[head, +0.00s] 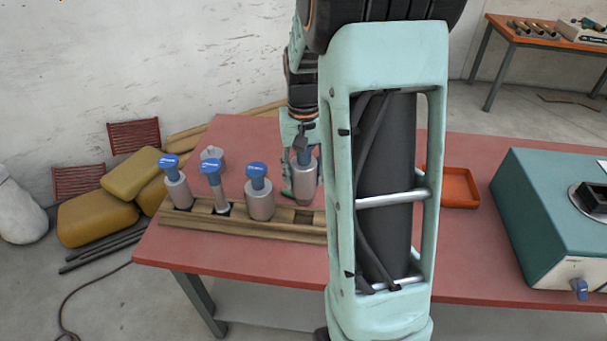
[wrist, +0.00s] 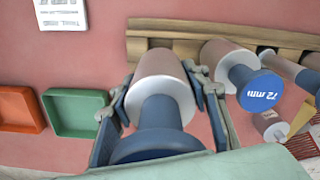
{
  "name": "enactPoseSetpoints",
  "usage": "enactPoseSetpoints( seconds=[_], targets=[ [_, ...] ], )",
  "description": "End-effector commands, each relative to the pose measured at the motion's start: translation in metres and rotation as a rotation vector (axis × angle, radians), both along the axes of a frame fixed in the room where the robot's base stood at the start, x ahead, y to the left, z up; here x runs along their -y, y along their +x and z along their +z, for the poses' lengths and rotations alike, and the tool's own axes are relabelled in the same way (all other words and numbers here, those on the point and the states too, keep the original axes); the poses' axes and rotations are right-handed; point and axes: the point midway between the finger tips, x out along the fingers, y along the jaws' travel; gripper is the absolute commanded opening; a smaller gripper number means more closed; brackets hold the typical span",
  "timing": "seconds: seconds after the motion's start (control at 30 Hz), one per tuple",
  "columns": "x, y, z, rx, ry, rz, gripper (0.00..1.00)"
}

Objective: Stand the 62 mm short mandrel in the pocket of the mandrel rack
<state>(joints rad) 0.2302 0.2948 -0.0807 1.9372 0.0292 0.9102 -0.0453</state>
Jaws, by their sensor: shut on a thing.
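My gripper (wrist: 162,92) is shut on a grey metal mandrel with a blue knob (wrist: 160,75), which also shows upright in the head view (head: 305,184). The knob's label cannot be read, so its size is not shown. The wooden mandrel rack (head: 275,231) lies along the table's front left. The held mandrel is at the rack's right part, by a dark open pocket (head: 304,215). Its lower end looks above or just behind the pocket; I cannot tell whether it touches. The gripper's far finger is partly hidden by my arm in the head view.
Several blue-knobbed mandrels stand in the rack; the nearest (head: 260,195) is labelled 72 mm (wrist: 262,92) in the wrist view. A small grey piece (head: 213,157) is behind the rack. An orange tray (head: 460,187) and a teal machine (head: 545,225) are to the right.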

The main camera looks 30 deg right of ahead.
Motion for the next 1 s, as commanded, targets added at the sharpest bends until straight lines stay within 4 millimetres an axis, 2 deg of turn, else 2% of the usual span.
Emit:
enactPoseSetpoints(
  seconds=[1.0],
  targets=[
    [0.000,0.000,-0.050,0.001,0.000,0.001,0.06]
  ],
)
